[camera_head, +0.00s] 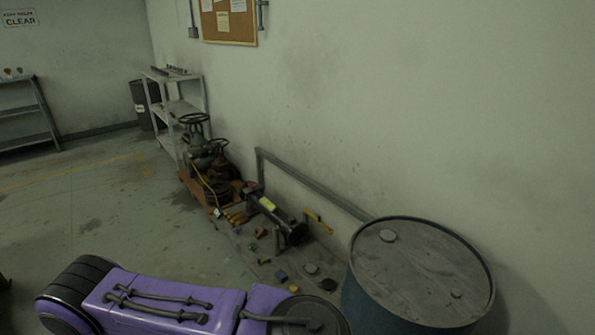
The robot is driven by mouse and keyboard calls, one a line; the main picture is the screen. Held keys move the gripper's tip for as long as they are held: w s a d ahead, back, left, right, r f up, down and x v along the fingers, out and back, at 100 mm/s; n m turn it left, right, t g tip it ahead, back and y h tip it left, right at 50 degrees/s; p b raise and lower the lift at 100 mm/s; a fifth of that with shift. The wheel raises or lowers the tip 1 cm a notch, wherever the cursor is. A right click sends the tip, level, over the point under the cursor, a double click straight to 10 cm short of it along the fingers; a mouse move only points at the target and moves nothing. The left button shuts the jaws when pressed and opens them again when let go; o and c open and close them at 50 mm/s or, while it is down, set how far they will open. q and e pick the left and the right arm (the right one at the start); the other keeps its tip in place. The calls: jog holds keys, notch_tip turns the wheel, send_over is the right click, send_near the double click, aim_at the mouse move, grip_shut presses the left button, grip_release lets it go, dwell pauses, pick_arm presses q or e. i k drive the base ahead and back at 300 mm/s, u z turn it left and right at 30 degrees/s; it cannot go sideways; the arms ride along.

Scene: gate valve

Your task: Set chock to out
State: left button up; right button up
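A dark gate valve with round handwheels (197,140) stands on a low orange-brown base by the wall, left of the middle. I cannot pick out a chock for certain. Small yellow pieces (237,217) lie beside the valve's base, too small to tell whether one is a chock. Neither of my grippers shows in the head view.
A blue drum (422,270) with a worn grey top stands at the lower right. Small parts (281,276) and a dark machine with a yellow label (277,217) lie along the wall. A grey shelf (170,105) stands behind the valve. Floor at left is clear.

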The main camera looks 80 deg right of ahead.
aim_at(262, 232)
jog(key=z, duration=1.35)
jog(key=i, duration=4.9)
jog(key=z, duration=3.15)
